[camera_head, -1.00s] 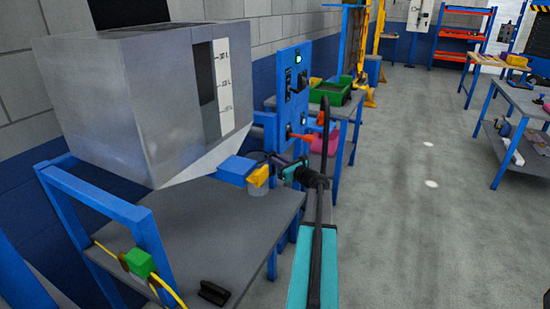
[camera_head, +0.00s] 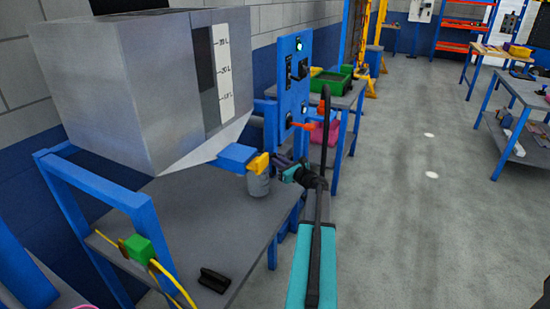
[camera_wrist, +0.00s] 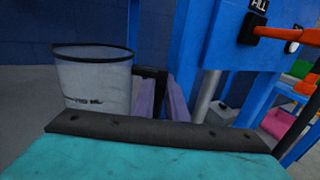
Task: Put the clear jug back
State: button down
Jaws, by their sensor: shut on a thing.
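The clear jug (camera_head: 259,187) is a small greyish, see-through cup under the yellow valve (camera_head: 259,163) of the grey hopper, above or on the grey bench top; I cannot tell if it touches. In the wrist view the jug (camera_wrist: 93,85) stands upright on the left, with a dark rim and faint side marks. My gripper (camera_head: 282,166) reaches it from the right. In the wrist view my purple fingers (camera_wrist: 164,92) are shut at its dark handle, which is mostly hidden between them. The jug's base is hidden by my wrist in that view.
The hopper (camera_head: 130,90) with its level scale overhangs the bench (camera_head: 185,225). A blue control panel (camera_head: 295,80) with an orange lever (camera_head: 300,125) stands close behind my gripper. A black block (camera_head: 214,280) and a green clip (camera_head: 139,248) are at the bench front. Floor to the right is clear.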

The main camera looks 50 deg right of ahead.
jog(key=shift+f+b, duration=0.6)
jog(key=shift+b, duration=0.05)
dwell(0.8)
jog(key=c, duration=1.7)
grip_release()
jog(key=shift+s, duration=0.1)
jog(key=s, duration=0.4)
jog(key=s+a+b, duration=0.1)
jog(key=s, duration=0.4)
jog(key=s+a+b, duration=0.1)
jog(key=s, duration=0.3)
jog(key=shift+s, duration=0.25)
